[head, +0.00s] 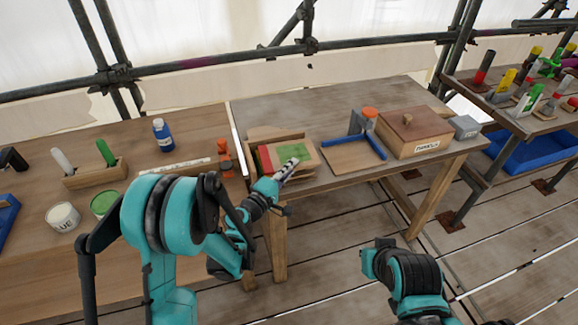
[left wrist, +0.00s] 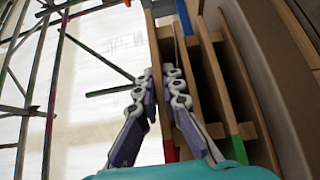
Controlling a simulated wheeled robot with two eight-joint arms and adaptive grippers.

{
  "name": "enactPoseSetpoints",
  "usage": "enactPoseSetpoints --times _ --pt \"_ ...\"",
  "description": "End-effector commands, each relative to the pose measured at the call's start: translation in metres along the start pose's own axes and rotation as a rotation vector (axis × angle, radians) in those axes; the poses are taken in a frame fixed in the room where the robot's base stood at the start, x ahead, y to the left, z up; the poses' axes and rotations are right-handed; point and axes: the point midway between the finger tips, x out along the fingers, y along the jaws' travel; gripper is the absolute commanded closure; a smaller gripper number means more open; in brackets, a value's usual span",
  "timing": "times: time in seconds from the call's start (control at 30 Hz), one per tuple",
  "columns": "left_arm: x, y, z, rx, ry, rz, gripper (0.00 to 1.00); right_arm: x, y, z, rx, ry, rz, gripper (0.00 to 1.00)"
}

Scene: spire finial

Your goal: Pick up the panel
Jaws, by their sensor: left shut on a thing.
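A rack of thin upright wooden panels (head: 303,152) stands at the front left of the middle table, with red and green faces showing. My left gripper (head: 289,169) reaches the rack's front from the left. In the left wrist view its two fingers (left wrist: 163,85) are closed around the edge of the leftmost panel (left wrist: 161,42), one finger on each side. A red patch (left wrist: 169,150) shows low between the fingers. The panel still stands beside the others, and its lower part is hidden. Part of my right arm shows at the lower right, but its gripper is not in view.
Right of the rack are a board with a blue angled piece (head: 367,145) and an orange-topped item, then a lidded wooden box (head: 412,133) and a grey box (head: 465,127). A blue bottle (head: 162,134) and white tin (head: 62,217) stand on the left table.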

Motion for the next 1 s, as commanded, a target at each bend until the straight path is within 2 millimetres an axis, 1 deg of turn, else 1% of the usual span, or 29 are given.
enactPoseSetpoints --times 0.17,0.27,0.3,0.4,0.6,0.7,0.8,0.93,1.0 --pt "0.000 0.025 0.000 0.000 0.000 0.000 1.00 -0.013 0.000 -0.009 0.000 0.000 0.000 1.00" --pt "0.001 0.045 0.002 0.000 -0.001 0.000 1.00 -0.022 0.000 -0.016 0.000 0.000 0.000 1.00" --pt "0.007 0.048 0.012 0.000 -0.006 0.000 1.00 -0.024 0.000 -0.017 0.000 0.000 0.000 1.00" --pt "0.022 0.063 0.032 0.000 -0.007 0.000 1.00 -0.032 0.000 -0.023 0.000 0.000 0.000 1.00" --pt "0.048 0.089 0.068 0.000 -0.005 0.000 1.00 -0.045 0.000 -0.033 0.000 0.000 0.000 1.00" --pt "0.058 0.097 0.080 0.000 -0.003 0.000 1.00 -0.050 0.000 -0.035 0.000 0.000 0.000 1.00" --pt "0.064 0.103 0.088 0.000 -0.002 0.000 1.00 -0.052 0.000 -0.037 0.000 0.000 0.000 1.00" --pt "0.068 0.106 0.093 0.000 0.000 0.000 1.00 -0.053 0.000 -0.038 0.000 0.000 0.000 1.00" --pt "0.067 0.106 0.090 0.000 0.008 0.000 1.00 -0.053 0.000 -0.038 0.000 0.000 0.000 1.00"
